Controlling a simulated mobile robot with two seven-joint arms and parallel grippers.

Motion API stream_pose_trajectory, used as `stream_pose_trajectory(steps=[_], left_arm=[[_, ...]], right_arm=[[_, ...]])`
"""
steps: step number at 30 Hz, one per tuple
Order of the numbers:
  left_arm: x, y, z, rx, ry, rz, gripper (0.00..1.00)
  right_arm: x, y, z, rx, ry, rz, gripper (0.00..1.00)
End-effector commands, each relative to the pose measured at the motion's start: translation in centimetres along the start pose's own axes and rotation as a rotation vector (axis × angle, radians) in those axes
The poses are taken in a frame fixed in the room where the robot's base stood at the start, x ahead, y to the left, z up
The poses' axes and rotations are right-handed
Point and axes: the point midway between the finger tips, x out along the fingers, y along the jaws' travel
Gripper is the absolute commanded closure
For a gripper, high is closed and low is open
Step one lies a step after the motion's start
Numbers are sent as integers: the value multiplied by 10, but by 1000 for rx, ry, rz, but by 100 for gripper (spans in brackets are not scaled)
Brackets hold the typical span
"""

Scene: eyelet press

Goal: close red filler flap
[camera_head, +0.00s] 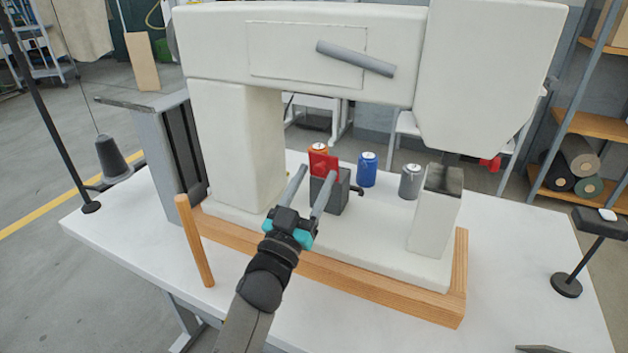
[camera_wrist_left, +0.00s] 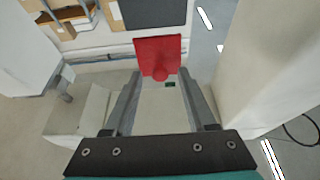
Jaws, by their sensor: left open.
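The red filler flap (camera_head: 323,162) stands raised on top of a small dark grey box (camera_head: 335,197) under the arm of the big white press. In the left wrist view the red flap (camera_wrist_left: 158,50) faces me, with a round red knob at its lower edge. My left gripper (camera_head: 316,172) is open, its two fingers reaching in from the front toward the flap. In the left wrist view the flap lies just beyond and between the fingertips. Nothing is between the fingers. I cannot tell whether a finger touches the flap. My right gripper cannot be made out.
The white press (camera_head: 236,150) has a thick column left of the gripper and an overhead arm above. A wooden frame (camera_head: 350,284) edges the base. The white table's right side is mostly clear.

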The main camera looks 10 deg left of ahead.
Motion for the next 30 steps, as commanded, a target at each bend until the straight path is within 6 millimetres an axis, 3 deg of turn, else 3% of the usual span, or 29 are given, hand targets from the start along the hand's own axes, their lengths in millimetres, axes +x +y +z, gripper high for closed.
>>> stream_pose_trajectory(steps=[10, 25, 30], left_arm=[[4, 0, 0, 0, 0, 0, 44], [3, 0, 0, 0, 0, 0, 99], [3, 0, 0, 0, 0, 0, 100]], right_arm=[[0, 1, 3, 1, -3, 1, 100], [0, 1, 8, 1, -12, 2, 100], [0, 1, 8, 1, -12, 2, 100]])
